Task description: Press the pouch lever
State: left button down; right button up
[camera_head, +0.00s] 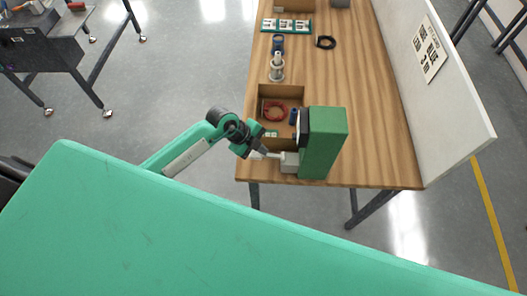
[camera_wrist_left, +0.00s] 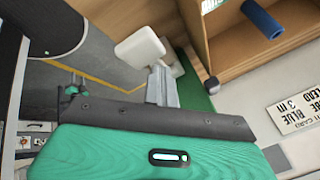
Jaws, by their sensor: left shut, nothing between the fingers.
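The green machine (camera_head: 325,143) stands at the near edge of the wooden table, with a light grey block (camera_head: 290,162) at its left side. A pale lever-like piece (camera_head: 272,155) sticks out left from that block. In the left wrist view a white rounded handle (camera_wrist_left: 140,48) shows just beyond my fingers. My left gripper (camera_head: 259,153) is shut and empty at the pale piece. In the left wrist view its grey fingers (camera_wrist_left: 162,86) point toward the white handle. Whether they touch it I cannot tell. My right gripper is not in view.
A brown open box (camera_head: 267,92) left of the machine holds a red coil (camera_head: 275,110) and a blue cylinder (camera_head: 293,117). A white panel (camera_head: 440,80) borders the right; the table's right part is clear.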

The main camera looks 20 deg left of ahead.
pick_arm(q)
jog(key=shift+s+a+f, duration=0.1)
jog(key=shift+a+f, duration=0.05)
jog(key=shift+f, duration=0.35)
jog(key=shift+a+f+b, duration=0.15)
jog(key=shift+f+b, duration=0.3)
jog(key=shift+f, duration=0.25)
dwell(0.6)
jog(key=r+p, duration=0.4)
jog(key=shift+d, duration=0.2)
jog(key=shift+r, duration=0.15)
dwell(0.5)
jog(key=shift+d, duration=0.1)
